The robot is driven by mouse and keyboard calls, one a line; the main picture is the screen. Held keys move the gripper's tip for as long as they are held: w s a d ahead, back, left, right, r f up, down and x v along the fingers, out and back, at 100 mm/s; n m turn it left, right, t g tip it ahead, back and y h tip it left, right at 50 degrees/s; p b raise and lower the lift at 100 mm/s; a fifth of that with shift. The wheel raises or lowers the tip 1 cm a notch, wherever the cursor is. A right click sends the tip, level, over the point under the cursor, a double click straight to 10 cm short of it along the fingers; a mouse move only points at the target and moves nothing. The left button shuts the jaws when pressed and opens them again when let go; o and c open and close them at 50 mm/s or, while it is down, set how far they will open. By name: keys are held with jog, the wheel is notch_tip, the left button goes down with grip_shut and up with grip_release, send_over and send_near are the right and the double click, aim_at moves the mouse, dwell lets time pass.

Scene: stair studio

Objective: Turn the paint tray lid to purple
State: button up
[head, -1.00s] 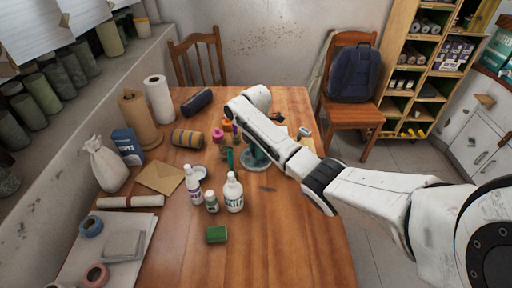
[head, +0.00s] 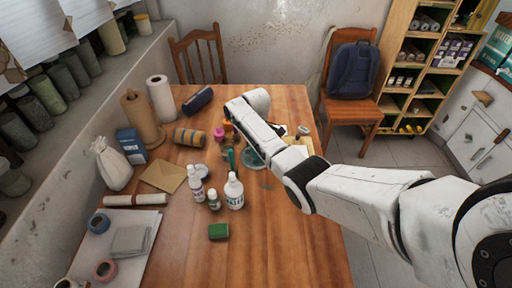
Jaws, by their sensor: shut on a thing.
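The paint tray (head: 252,158) is a round, teal-green thing on the wooden table, partly covered by my forearm in the head view. Its colour marks and the lid's setting cannot be read. My gripper (head: 241,141) is down at the tray, below my white wrist. It is mostly hidden behind my forearm, with only a small dark part showing. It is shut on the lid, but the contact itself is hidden.
Two white bottles (head: 234,191) and a small jar (head: 214,200) stand just left of the tray. A green block (head: 218,231) lies in front. Pink and orange items (head: 220,132) crowd behind the bottles. The table's front right (head: 290,245) is clear. A chair (head: 352,105) stands behind right.

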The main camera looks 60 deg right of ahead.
jog(key=shift+m, duration=0.4)
jog(key=o, duration=1)
jog(key=shift+o, duration=0.2)
notch_tip(320, 180, up, 11)
jog(key=shift+f, duration=0.1)
dwell(0.6)
